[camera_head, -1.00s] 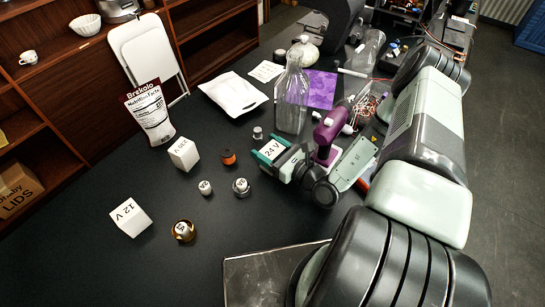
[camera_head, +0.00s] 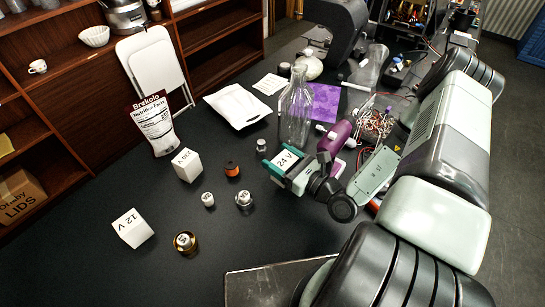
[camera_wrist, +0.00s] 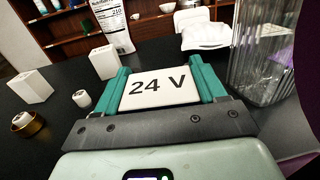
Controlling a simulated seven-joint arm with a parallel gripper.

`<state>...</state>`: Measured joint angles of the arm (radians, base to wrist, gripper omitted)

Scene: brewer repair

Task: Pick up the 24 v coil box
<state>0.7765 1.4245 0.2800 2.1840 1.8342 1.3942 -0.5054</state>
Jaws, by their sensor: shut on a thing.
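The 24 V coil box (camera_head: 286,160) is a white box with "24 V" printed on its top face. My gripper (camera_head: 283,168) has its teal fingers on both sides of the box and is shut on it. In the wrist view the box (camera_wrist: 158,88) sits between the two teal fingers of my gripper (camera_wrist: 160,92), label facing up. The box's lower part is hidden, and I cannot tell how far it is above the table.
White boxes marked 12 V (camera_head: 133,228) and another voltage (camera_head: 187,165) stand to the left. Small weights, a brass cup (camera_head: 186,243) and an orange-black spool (camera_head: 232,169) lie nearby. A clear glass bottle (camera_head: 296,112) stands close behind my gripper.

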